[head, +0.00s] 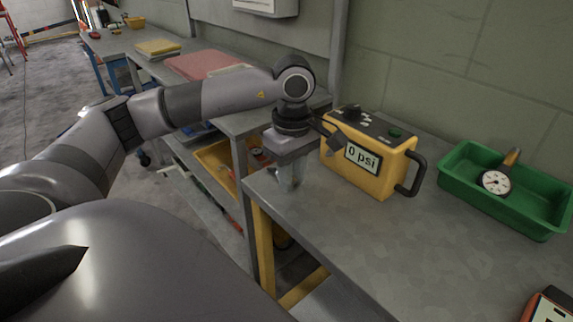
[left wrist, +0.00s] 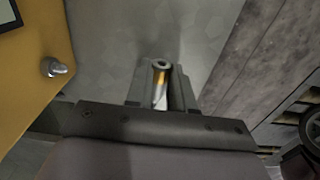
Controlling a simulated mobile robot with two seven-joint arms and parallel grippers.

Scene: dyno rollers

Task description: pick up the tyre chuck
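My left gripper (head: 290,183) points down over the near left corner of the workbench, beside the yellow inflator box. In the left wrist view, the tyre chuck (left wrist: 161,77), a small cylinder with a brass-coloured band and a grey ring end, sits between the two fingers (left wrist: 161,88). The fingers are close together and appear shut on it, with little or no gap on either side. In the head view the chuck is mostly hidden by the fingers. I cannot tell whether it still touches the bench. My right gripper is not in view.
The yellow box (head: 372,168) with a "0 psi" display stands just right of the gripper. A green tray (head: 545,222) holding a round gauge (head: 495,182) is farther right. An orange-red device (head: 549,305) is at lower right. The workbench (head: 350,235) is clear in front.

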